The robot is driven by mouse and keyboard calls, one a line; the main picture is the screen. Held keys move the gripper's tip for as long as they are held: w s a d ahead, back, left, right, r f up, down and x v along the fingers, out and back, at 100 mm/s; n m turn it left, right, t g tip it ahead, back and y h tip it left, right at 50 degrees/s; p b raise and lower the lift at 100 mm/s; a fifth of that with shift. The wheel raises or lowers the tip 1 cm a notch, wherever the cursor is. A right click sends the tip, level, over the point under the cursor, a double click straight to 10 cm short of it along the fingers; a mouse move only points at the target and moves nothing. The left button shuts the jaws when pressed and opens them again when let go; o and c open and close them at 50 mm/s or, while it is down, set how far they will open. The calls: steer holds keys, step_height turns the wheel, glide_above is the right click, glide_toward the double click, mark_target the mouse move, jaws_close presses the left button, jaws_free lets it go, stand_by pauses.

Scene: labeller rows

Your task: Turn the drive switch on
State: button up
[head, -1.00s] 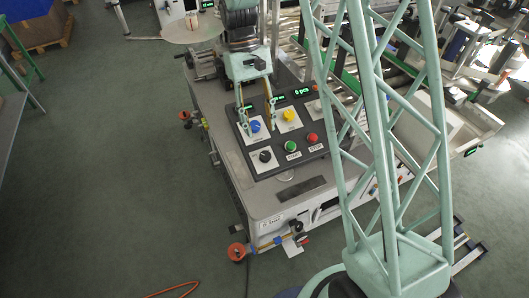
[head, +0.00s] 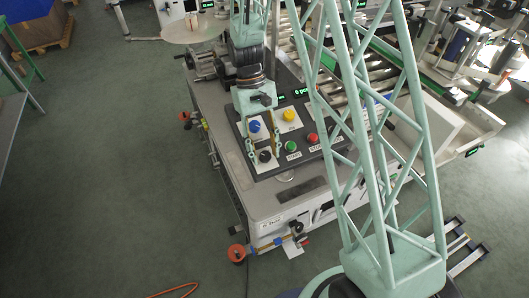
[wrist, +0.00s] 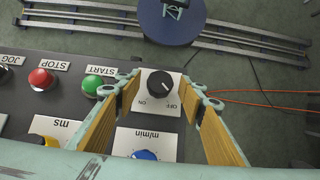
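The drive switch is a black rotary knob (wrist: 159,82) on a white plate marked ON and OFF. In the wrist view its pale pointer line appears turned toward OFF. In the head view the knob (head: 265,156) sits at the near left corner of the dark control panel (head: 262,172). My gripper (head: 263,150) is open, pointing down over this corner. In the wrist view its two fingers (wrist: 166,97) stand on either side of the knob with gaps, holding nothing. I cannot tell the exact height of the fingertips above the plate.
The green START button (wrist: 92,86), red STOP button (wrist: 41,79) and black JOG knob (wrist: 5,73) sit in line with the switch. A blue m/min knob (wrist: 145,155) and a yellow ms knob (wrist: 43,140) are close by.

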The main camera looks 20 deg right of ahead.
steer(key=shift+c, duration=0.7)
steer(key=c, duration=0.7)
steer(key=shift+c, duration=0.2)
